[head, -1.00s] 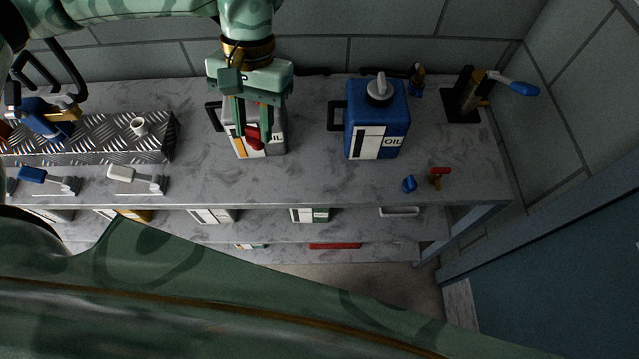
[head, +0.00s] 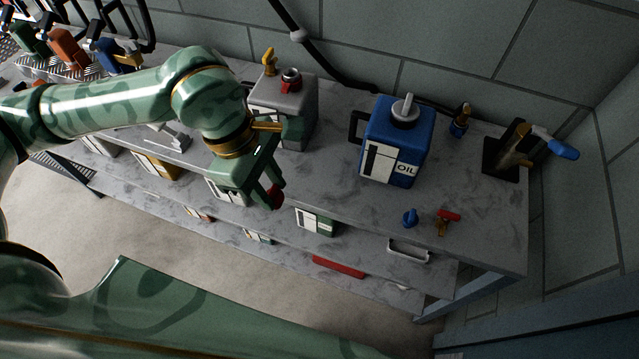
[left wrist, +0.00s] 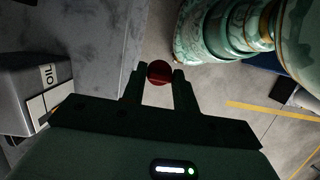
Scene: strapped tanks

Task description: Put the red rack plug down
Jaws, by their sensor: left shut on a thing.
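The red rack plug (head: 276,197) is between the fingertips of my left gripper (head: 270,196), which is shut on it. In the head view they are over the front edge of the worktop, near the grey can. In the left wrist view the plug shows as a dark red round end (left wrist: 159,70) between the fingertips of the left gripper (left wrist: 159,78), with pale floor behind it. The fingers hide part of the plug. My right gripper is not in view.
The grey can (head: 300,105) and the blue oil can (head: 395,140) stand on the grey worktop (head: 345,195). A blue plug (head: 410,217) and a red-handled valve (head: 447,221) lie near its front right. Shelves below hold more cans. Worktop in front of the cans is clear.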

